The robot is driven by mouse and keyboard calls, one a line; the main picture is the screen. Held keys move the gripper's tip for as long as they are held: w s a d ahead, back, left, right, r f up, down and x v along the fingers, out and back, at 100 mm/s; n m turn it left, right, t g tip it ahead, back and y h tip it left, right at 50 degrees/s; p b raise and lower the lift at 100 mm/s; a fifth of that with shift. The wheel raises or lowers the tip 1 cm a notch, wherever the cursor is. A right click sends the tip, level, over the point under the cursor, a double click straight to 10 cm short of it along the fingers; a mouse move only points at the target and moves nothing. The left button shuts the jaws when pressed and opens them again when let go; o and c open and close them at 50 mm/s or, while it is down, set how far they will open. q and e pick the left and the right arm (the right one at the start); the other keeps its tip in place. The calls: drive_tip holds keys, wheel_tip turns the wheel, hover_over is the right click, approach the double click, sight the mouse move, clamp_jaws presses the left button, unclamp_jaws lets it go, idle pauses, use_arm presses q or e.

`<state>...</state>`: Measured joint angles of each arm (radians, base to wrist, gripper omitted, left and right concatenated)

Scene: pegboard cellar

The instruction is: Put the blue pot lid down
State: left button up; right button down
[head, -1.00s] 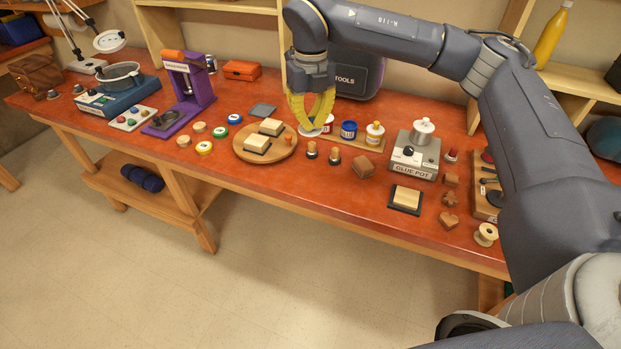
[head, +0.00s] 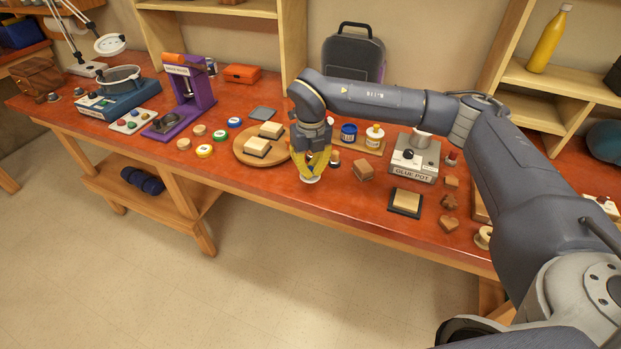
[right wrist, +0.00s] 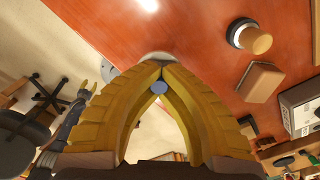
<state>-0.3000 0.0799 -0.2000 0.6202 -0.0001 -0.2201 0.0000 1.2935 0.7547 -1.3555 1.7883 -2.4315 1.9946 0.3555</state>
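My right gripper (head: 314,172) is shut on the blue pot lid (head: 311,180), a pale round disc just below its fingertips. In the right wrist view the fingertips close around a small blue knob (right wrist: 158,88), with the disc's pale rim (right wrist: 155,57) beyond. The lid is over the table's front part; I cannot tell whether it touches the top. The blue pot (head: 348,132) stands on a small wooden board behind, to the right. What seems to be my left gripper (right wrist: 100,95) shows small in the right wrist view; its opening is unclear.
A round wooden board (head: 243,153) with pale blocks is left of my right gripper. A brown block (head: 363,172), a glue pot (head: 412,160) and a dark tray (head: 405,202) are to the right. The red table (head: 345,203) is bare in front of the brown block.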

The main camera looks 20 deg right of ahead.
sight(310, 186)
drive_tip(key=shift+f, duration=1.75)
drive_tip(key=shift+f, duration=0.2)
drive_tip(key=c, duration=2.1)
unclamp_jaws()
drive_tip(key=o, duration=0.5)
drive_tip(key=shift+r, duration=0.1)
wheel_tip(310, 186, up, 12)
drive_tip(key=shift+r, duration=0.15)
